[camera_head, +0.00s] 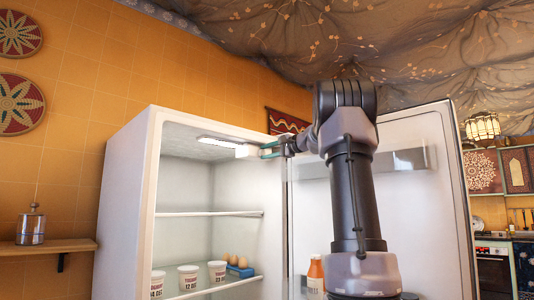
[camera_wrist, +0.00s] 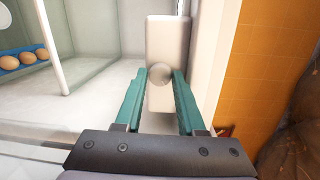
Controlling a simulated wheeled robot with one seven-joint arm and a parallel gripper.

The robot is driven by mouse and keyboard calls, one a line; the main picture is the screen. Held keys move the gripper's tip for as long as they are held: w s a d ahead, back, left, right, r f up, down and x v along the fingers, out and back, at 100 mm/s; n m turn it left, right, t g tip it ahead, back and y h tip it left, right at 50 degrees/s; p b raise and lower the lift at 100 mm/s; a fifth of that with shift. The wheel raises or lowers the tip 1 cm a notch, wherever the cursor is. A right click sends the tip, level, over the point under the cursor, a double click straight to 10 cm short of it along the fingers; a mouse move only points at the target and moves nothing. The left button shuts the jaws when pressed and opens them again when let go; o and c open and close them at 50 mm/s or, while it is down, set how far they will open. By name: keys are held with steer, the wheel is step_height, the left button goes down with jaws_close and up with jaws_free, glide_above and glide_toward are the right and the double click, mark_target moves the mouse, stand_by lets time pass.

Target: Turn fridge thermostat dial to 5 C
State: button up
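The thermostat is a white box (camera_head: 242,151) under the fridge ceiling, beside the lit lamp. In the wrist view the same thermostat box (camera_wrist: 168,40) carries a round grey dial (camera_wrist: 160,73). I cannot read any marking or setting on the dial. My gripper (camera_head: 264,150) has its teal fingers apart just right of the box in the head view. In the wrist view my gripper (camera_wrist: 160,76) has one fingertip on each side of the dial, with it centred between them. The gaps look very small, and I cannot tell whether the fingertips touch it. The fridge (camera_head: 127,205) stands with its door open.
A lamp strip (camera_head: 216,142) is left of the thermostat. Yogurt tubs (camera_head: 188,277) and eggs in a blue tray (camera_head: 240,271) sit on the shelf below. The open fridge door (camera_head: 420,210) is at right, behind my arm.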

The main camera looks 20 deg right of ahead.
stand_by(0.3)
steer(key=v, duration=1)
steer(key=shift+s, duration=0.4)
steer(key=shift+d, duration=0.15)
steer(key=shift+s, duration=0.1)
